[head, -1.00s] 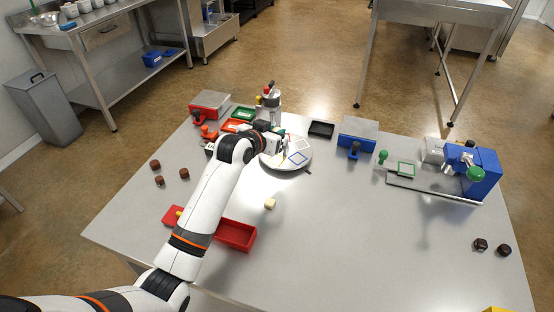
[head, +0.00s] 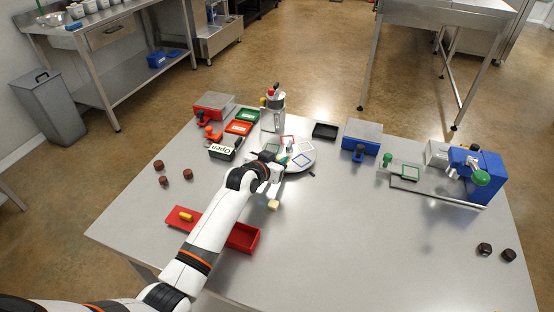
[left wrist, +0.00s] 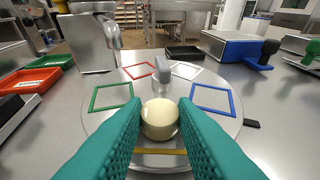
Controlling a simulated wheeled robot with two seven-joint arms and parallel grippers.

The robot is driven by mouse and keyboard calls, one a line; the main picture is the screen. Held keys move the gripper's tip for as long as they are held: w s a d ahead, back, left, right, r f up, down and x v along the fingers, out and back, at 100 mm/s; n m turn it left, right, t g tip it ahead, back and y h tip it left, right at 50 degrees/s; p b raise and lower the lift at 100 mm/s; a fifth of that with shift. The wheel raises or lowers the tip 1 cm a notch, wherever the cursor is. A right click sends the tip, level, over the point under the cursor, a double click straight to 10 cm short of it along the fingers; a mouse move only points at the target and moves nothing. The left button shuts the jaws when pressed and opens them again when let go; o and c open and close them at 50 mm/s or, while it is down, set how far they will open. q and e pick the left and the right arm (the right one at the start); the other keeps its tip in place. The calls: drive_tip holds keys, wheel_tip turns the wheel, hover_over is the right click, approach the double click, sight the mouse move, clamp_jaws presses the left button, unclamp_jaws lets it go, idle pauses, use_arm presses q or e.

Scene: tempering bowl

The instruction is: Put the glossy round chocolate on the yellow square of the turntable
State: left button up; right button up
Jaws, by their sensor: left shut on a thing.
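My left gripper (left wrist: 160,125), with teal ribbed fingers, is shut on a smooth cream round chocolate (left wrist: 160,119). In the head view the gripper (head: 280,163) is over the near left side of the white turntable (head: 309,165). In the left wrist view the turntable (left wrist: 195,131) has red, white, green and blue square outlines and a grey centre knob (left wrist: 184,70). A strip of the yellow square (left wrist: 160,151) shows just below the chocolate; my fingers hide the rest. Whether the chocolate touches the turntable I cannot tell. My right gripper is not in view.
A dark box marked "Open" (head: 225,149) and a metal dispenser (head: 272,112) stand beyond. A red tray (head: 243,238) lies near my arm. Dark chocolates (head: 484,248) lie far right; the front right table is clear.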

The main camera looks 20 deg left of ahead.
use_arm(q)
drive_tip(key=o, duration=1)
drive_tip(key=shift+f, duration=0.1)
drive_tip(key=shift+c, duration=0.2)
drive_tip(key=v, duration=1.2)
drive_tip(key=shift+r+p, duration=0.25)
drive_tip(key=shift+p, duration=0.1)
